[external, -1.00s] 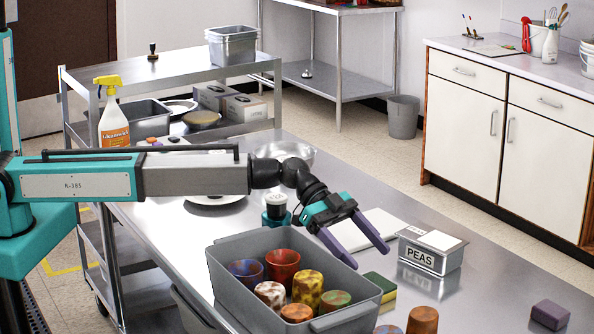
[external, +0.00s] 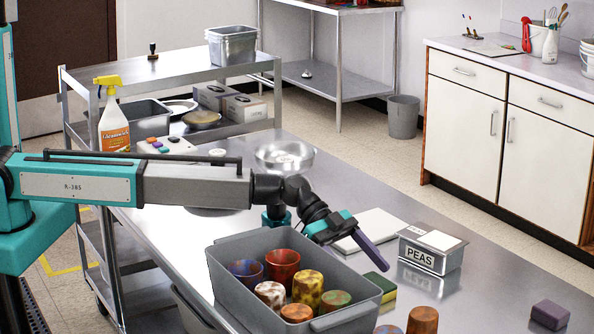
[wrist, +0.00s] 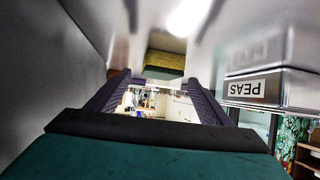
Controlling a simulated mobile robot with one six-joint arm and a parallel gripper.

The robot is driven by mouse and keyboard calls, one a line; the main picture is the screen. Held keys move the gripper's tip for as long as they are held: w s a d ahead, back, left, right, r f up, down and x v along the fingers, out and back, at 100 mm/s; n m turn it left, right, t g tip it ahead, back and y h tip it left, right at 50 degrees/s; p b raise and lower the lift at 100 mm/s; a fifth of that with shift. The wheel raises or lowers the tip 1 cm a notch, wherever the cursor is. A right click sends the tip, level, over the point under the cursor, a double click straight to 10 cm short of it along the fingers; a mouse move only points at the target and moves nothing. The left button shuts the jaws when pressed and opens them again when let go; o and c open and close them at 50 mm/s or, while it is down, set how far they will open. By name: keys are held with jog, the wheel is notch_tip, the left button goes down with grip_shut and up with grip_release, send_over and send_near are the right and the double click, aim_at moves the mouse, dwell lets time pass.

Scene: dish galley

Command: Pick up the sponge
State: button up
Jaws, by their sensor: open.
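The sponge (external: 381,287), a green-topped block with a yellow lower layer, lies on the steel table just right of the grey tub. In the wrist view the sponge (wrist: 165,64) shows just beyond the fingertips, roughly centred between them. My gripper (external: 376,258) is open and empty, above and slightly behind the sponge, its purple fingers slanting down toward it. In the external view one finger shows clearly and the other is mostly hidden. In the wrist view both fingers of my gripper (wrist: 158,80) are spread apart. No contact with the sponge shows.
The grey tub (external: 228,272) holding several mottled cups stands close left of the sponge. A tin marked PEAS (external: 430,255) stands to the right, and a white board (external: 368,230) lies behind. A purple block (external: 550,314) lies far right. The table between tin and purple block is clear.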

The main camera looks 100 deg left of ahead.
jog(key=shift+x, duration=1.3)
jog(key=c, duration=1.2)
